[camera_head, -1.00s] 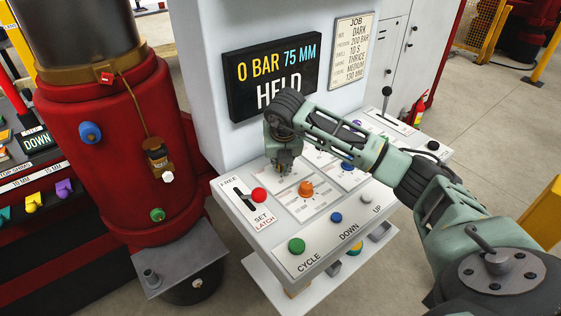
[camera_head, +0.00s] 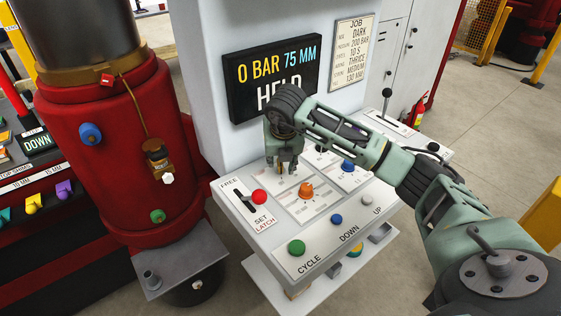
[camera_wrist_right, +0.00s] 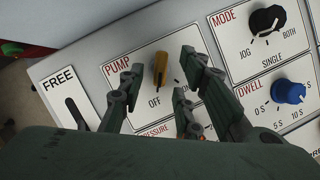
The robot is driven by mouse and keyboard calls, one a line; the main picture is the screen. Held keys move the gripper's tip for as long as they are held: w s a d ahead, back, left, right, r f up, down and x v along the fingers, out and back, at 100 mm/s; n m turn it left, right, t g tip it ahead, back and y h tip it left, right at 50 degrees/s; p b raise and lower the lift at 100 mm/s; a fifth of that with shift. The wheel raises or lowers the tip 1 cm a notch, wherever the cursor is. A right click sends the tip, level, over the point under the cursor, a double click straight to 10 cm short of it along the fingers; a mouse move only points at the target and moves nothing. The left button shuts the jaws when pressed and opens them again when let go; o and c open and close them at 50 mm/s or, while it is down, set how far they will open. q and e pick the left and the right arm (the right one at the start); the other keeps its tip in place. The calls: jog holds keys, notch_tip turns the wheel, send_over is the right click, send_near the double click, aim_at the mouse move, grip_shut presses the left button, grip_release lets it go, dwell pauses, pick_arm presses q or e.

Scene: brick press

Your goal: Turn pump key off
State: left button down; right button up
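The pump key (camera_wrist_right: 160,70) is a brass-coloured key on the white PUMP panel (camera_wrist_right: 118,72), seen in the right wrist view. Its handle lies nearly upright in the picture, with its lower end towards the OFF label. My right gripper (camera_wrist_right: 158,84) is open, with fingers on both sides of the key and visible gaps between. In the head view my right gripper (camera_head: 284,170) is over the back left of the control panel and hides the key. My left gripper is not in view.
The console (camera_head: 270,235) carries an orange knob (camera_head: 306,190), a red-tipped FREE/SET lever (camera_head: 259,197) and a green CYCLE button (camera_head: 296,247). A MODE knob (camera_wrist_right: 267,20) and blue DWELL knob (camera_wrist_right: 288,92) sit right of the key. The display (camera_head: 272,78) reads 0 BAR 75 MM HELD.

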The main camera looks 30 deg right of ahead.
jog(key=v, duration=1)
jog(key=shift+r, duration=0.25)
jog(key=shift+s+f, duration=0.1)
